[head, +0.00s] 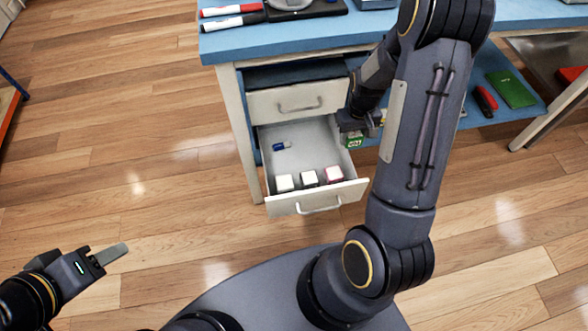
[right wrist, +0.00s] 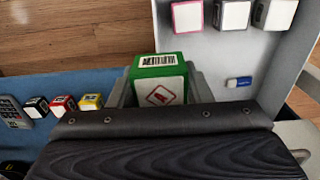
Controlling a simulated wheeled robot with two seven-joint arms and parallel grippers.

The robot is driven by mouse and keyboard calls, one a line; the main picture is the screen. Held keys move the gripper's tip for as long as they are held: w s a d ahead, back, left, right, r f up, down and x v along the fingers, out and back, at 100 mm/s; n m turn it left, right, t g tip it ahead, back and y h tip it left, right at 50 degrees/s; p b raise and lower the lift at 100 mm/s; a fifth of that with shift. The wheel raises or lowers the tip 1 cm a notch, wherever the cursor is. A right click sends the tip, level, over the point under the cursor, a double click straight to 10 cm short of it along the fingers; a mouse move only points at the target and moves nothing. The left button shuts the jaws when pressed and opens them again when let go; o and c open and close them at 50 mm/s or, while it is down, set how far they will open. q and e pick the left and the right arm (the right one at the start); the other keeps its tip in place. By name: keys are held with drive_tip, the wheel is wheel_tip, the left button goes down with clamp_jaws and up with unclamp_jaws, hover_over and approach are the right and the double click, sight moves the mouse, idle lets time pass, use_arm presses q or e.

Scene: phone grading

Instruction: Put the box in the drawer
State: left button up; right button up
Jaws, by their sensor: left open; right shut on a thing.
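A green box (head: 354,139) with a white label is held in my right gripper (head: 362,122), at the right side wall of the open drawer. In the right wrist view the green box (right wrist: 157,66), with a barcode and a red mark, sits between the grey fingers of the right gripper (right wrist: 160,85). The lower drawer (head: 310,133) is pulled out. It holds three small light-topped boxes (head: 309,178) along its front and a blue-and-white eraser (head: 281,147) towards the back. My left gripper (head: 108,258) is open and empty over the floor, far from the drawer.
The upper drawer (head: 297,100) is shut above the open one. A blue lower shelf (head: 474,120) lies right of the drawer with a green book (head: 511,90) and a red-and-black tool (head: 486,99). Small coloured boxes (right wrist: 62,105) stand on it. The drawer's middle is clear.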

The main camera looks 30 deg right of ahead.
drive_tip(key=shift+w+d+f+b, duration=0.1)
drive_tip(key=shift+d+f+b, duration=0.1)
drive_tip(key=shift+f+b, duration=0.25)
drive_tip(key=shift+d+f+b, duration=0.15)
drive_tip(key=shift+f+b, duration=0.05)
drive_tip(key=shift+f, duration=0.35)
drive_tip(key=w+a+f+b, duration=0.3)
drive_tip(key=w+a+f, duration=0.1)
drive_tip(key=a, duration=0.3)
drive_tip(key=b, duration=0.2)
hover_over(304, 166)
drive_tip(key=f, duration=0.3)
drive_tip(key=d+f, duration=0.1)
drive_tip(key=f, duration=0.1)
drive_tip(key=shift+s, duration=0.1)
drive_tip(key=shift+a+f+b, duration=0.1)
drive_tip(key=shift+a+b, duration=0.1)
drive_tip(key=shift+b, duration=0.1)
use_arm(q)
wheel_tip(304, 166, down, 10)
drive_tip(key=b, duration=0.1)
drive_tip(key=shift+w+a, duration=0.25)
drive_tip(key=shift+w, duration=0.1)
use_arm(e)
drive_tip(key=shift+w+a+f, duration=0.1)
drive_tip(key=shift+a+f, duration=0.05)
drive_tip(key=shift+f, duration=0.75)
drive_tip(key=shift+w+a+f, duration=0.1)
drive_tip(key=shift+f, duration=0.8)
